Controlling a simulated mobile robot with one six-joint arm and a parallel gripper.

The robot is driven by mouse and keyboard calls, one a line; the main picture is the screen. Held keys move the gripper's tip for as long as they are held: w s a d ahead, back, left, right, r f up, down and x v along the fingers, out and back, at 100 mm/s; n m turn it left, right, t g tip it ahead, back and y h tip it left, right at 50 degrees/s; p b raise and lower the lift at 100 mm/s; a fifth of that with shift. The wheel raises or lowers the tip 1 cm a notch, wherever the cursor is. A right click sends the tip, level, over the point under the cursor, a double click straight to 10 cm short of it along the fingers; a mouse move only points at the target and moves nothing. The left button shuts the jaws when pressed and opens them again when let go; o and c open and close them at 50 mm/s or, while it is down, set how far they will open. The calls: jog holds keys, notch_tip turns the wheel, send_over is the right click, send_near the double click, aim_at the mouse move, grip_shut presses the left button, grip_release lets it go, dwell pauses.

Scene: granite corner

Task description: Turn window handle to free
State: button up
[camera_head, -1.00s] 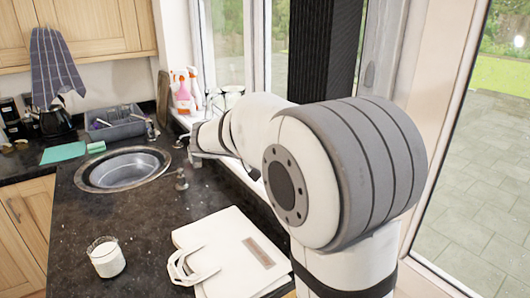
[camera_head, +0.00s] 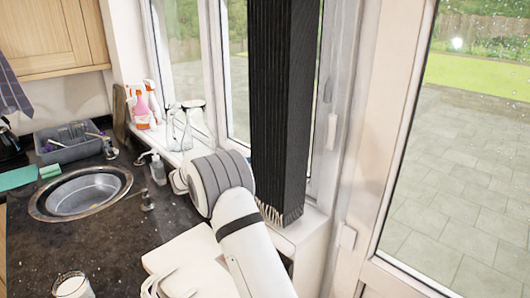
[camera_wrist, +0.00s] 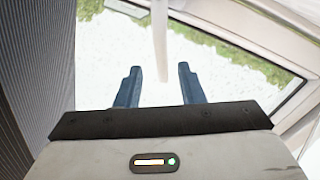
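The window handle (camera_head: 332,131) is a slim white upright lever on the white window frame, just right of the dark curtain in the head view. In the wrist view the white handle (camera_wrist: 160,42) hangs down from the top edge, pointing at the gap between my fingers. My gripper (camera_wrist: 159,78) has two blue fingers spread apart with nothing clearly held. The handle's lower end lies near the fingertips in the picture; I cannot tell the depth or whether they touch. My gripper is hidden in the head view.
The dark pleated curtain (camera_head: 283,110) hangs close left of the handle and fills the left of the wrist view (camera_wrist: 35,70). A white bag (camera_head: 185,262) lies on the counter by my arm.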

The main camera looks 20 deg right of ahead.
jog(key=p+x, duration=0.2)
jog(key=x, duration=0.5)
jog(key=shift+w+p, duration=0.1)
jog(key=shift+p, duration=0.2)
jog(key=shift+a, duration=0.1)
grip_shut()
jog(key=shift+f, duration=0.1)
